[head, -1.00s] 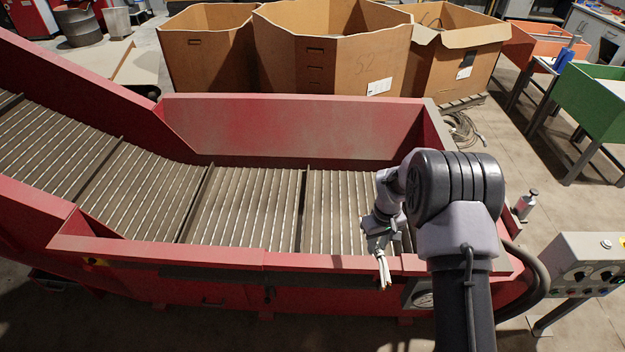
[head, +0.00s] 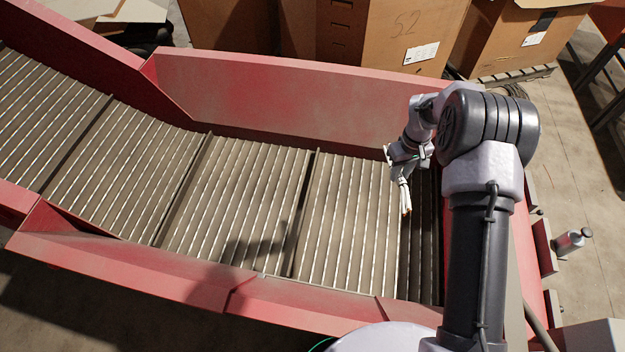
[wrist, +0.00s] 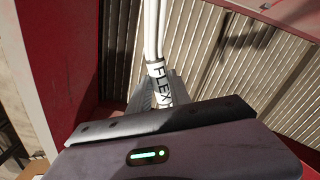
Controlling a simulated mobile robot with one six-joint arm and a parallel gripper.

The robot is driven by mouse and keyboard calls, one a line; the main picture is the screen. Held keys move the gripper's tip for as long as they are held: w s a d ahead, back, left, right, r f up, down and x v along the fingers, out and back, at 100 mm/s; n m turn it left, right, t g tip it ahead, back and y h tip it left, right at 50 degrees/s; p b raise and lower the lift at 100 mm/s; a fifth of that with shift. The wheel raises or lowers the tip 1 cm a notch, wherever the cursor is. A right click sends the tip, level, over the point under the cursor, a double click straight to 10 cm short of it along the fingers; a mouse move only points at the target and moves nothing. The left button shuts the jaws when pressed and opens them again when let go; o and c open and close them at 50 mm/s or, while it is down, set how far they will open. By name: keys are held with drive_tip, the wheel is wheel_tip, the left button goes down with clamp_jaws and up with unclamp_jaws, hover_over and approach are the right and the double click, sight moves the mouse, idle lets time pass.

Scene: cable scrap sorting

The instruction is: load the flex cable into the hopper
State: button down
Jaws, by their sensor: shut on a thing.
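The flex cable (head: 405,195) is a bundle of thin white strands hanging below my gripper (head: 398,160) in the head view. In the wrist view the cable (wrist: 154,30) has a white label reading "FLEX" (wrist: 159,82), right by the jaws. My gripper (wrist: 160,100) is shut on it. The hopper (head: 270,95) is a red-walled trough with a slatted conveyor floor (head: 235,190). My gripper and the cable are over the right end of that floor, inside the walls. I cannot tell how high the cable hangs above the slats.
Large cardboard boxes (head: 400,35) stand behind the hopper's back wall. The slatted belt climbs to the upper left, and its floor looks bare. A small metal cylinder (head: 572,241) stands at the right. The hopper's front wall (head: 300,305) lies near me.

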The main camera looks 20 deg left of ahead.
wheel_tip(320, 180, down, 5)
drive_tip(key=shift+s+f+b, duration=0.1)
drive_tip(key=shift+b, duration=1)
drive_tip(key=c, duration=1.1)
unclamp_jaws()
wheel_tip(320, 180, up, 18)
drive_tip(key=p, duration=0.3)
drive_tip(key=shift+f, duration=0.2)
drive_tip(key=shift+f, duration=0.1)
